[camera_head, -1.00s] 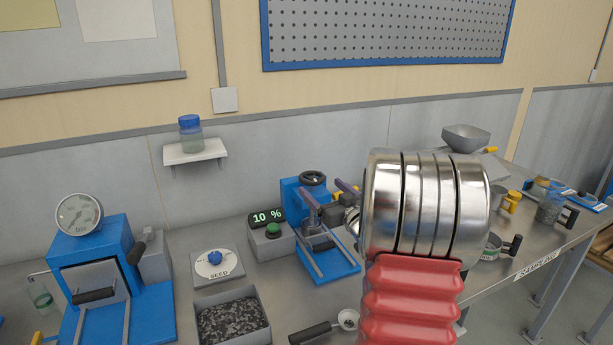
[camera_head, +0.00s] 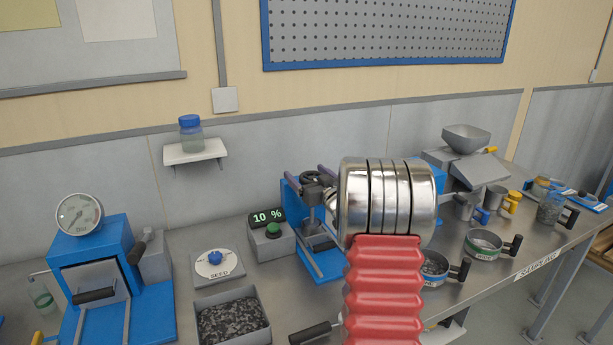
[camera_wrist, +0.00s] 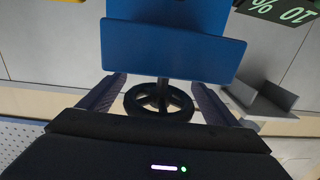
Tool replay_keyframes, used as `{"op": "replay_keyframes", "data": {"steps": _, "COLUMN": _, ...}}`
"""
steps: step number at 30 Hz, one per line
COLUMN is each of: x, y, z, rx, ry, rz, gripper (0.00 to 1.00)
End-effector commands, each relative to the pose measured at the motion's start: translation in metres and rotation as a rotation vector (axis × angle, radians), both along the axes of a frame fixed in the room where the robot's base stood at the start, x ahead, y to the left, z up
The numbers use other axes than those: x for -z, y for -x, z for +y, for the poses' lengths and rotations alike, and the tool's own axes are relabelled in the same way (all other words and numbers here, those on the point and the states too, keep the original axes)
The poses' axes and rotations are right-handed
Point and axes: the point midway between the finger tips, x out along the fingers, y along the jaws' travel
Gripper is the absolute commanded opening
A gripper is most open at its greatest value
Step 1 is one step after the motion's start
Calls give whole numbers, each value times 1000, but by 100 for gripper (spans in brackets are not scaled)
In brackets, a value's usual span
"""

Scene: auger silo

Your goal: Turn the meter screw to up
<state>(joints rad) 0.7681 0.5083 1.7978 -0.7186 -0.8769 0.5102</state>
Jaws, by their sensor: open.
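The meter screw shows as a black handwheel (camera_head: 311,177) on top of the blue meter press (camera_head: 325,263). In the wrist view the whole wheel rim (camera_wrist: 159,113) and its spokes show, with its stem running to the blue block (camera_wrist: 175,48). My gripper (camera_head: 307,176) is open at the wheel. In the wrist view its two fingers (camera_wrist: 155,93) stand on either side of the rim, with a small gap on each side. In the head view my wrist and fingers partly cover the wheel and the press.
A display reading 10 % (camera_head: 267,217) with a green button (camera_head: 273,230) stands left of the press. Sieves and cups (camera_head: 484,244) stand to the right.

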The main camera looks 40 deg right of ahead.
Motion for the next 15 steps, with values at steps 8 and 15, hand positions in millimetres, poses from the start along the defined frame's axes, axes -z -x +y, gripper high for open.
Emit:
{"op": "replay_keyframes", "data": {"steps": 8, "x": 0, "y": 1, "z": 0, "rx": 0, "ry": 0, "rz": 0, "gripper": 73}}
{"op": "replay_keyframes", "data": {"steps": 15, "x": 0, "y": 1, "z": 0, "rx": 0, "ry": 0, "rz": 0, "gripper": 56}}
